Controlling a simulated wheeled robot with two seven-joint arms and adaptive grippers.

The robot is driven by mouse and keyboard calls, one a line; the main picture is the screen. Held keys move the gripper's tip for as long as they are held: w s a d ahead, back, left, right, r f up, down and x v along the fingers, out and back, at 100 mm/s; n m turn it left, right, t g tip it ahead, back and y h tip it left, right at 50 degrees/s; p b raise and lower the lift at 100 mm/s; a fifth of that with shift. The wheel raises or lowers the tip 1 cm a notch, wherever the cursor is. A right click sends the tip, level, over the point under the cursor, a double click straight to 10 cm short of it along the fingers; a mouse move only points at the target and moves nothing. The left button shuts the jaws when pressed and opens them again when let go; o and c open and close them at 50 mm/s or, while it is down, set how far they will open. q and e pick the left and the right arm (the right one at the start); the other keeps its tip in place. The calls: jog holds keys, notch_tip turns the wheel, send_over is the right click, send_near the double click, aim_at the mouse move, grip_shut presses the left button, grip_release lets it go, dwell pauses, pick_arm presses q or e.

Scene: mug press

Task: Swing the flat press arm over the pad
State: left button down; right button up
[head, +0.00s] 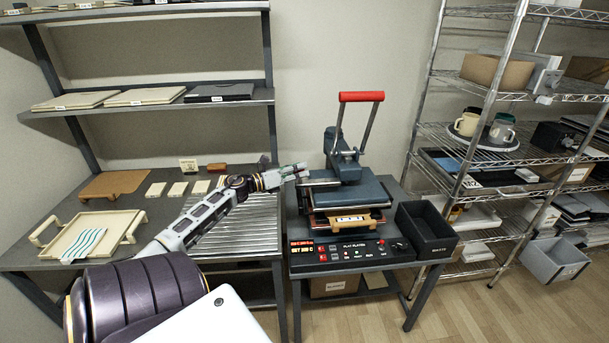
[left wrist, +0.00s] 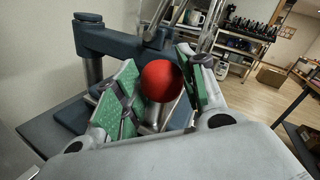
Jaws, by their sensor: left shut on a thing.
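The heat press (head: 343,150) stands on the small grey table, with its dark column and raised red-gripped lever (head: 361,97). My left gripper (head: 303,170) reaches the press's left side. In the left wrist view, its green-padded fingers (left wrist: 160,95) are shut on a red ball knob (left wrist: 161,80), with the blue-grey press arm (left wrist: 115,42) behind. My right gripper is out of view.
A control panel (head: 350,251) is at the press's front. A black open bin (head: 425,230) stands close on its right. A ribbed metal top (head: 225,225) lies left, under my left arm. A wire rack (head: 470,150) with mugs stands at the right.

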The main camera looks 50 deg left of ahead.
pick_arm(q)
jog(key=shift+s+a+f, duration=0.1)
jog(key=shift+s+a, duration=0.05)
jog(key=shift+a, duration=0.1)
jog(key=c, duration=0.9)
grip_release()
jog(key=shift+a, duration=0.1)
jog(key=shift+c, duration=0.2)
jog(key=v, duration=1.2)
